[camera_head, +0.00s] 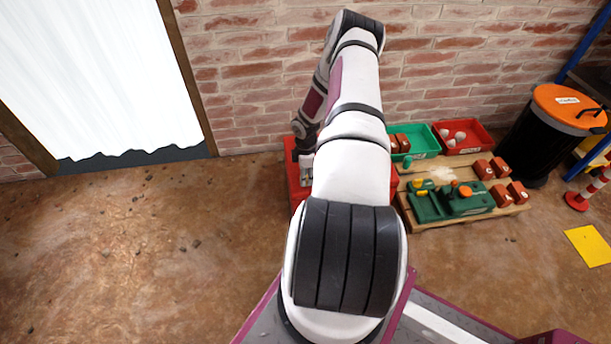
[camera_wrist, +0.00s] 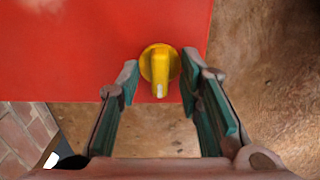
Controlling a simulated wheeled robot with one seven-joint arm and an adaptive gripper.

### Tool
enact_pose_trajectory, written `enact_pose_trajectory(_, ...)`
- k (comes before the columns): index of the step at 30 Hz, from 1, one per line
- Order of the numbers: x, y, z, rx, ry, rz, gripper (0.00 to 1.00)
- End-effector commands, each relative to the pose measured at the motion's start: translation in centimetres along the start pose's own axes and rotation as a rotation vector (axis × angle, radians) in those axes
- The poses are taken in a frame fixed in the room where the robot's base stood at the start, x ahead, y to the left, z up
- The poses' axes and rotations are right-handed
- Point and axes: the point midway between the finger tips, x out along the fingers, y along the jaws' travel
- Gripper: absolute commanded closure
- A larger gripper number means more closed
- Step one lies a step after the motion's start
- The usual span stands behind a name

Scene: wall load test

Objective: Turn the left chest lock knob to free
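In the wrist view a yellow knob (camera_wrist: 159,65) with a raised grip and a pale tip sits on the red chest (camera_wrist: 90,50), near the edge of its surface. The pale tip points toward the bottom of the picture. My gripper (camera_wrist: 160,80) is open, with one finger on each side of the knob. I cannot tell whether the fingers touch it. In the head view the red chest (camera_head: 291,175) stands by the brick wall, mostly hidden behind my arm. The knob is hidden there, and so are my gripper's fingertips.
A wooden pallet (camera_head: 410,217) right of the chest carries a green case (camera_head: 467,204) and several red blocks. A green bin (camera_head: 424,140) and a red bin (camera_head: 476,128) stand behind. A black barrel (camera_head: 538,140) with an orange lid stands at right. The left floor is clear.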

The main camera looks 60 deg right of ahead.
Motion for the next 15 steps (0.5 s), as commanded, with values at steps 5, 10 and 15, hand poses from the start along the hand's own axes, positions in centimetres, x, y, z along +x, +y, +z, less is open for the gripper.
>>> enact_pose_trajectory(5, -0.02, 0.0, -0.01, 0.0, 0.0, 0.0, 0.89)
enact_pose_trajectory(10, -0.03, -0.01, 0.0, 0.0, 0.0, 0.0, 1.0)
enact_pose_trajectory(15, -0.03, -0.02, -0.01, 0.007, 0.0, -0.001, 1.0)
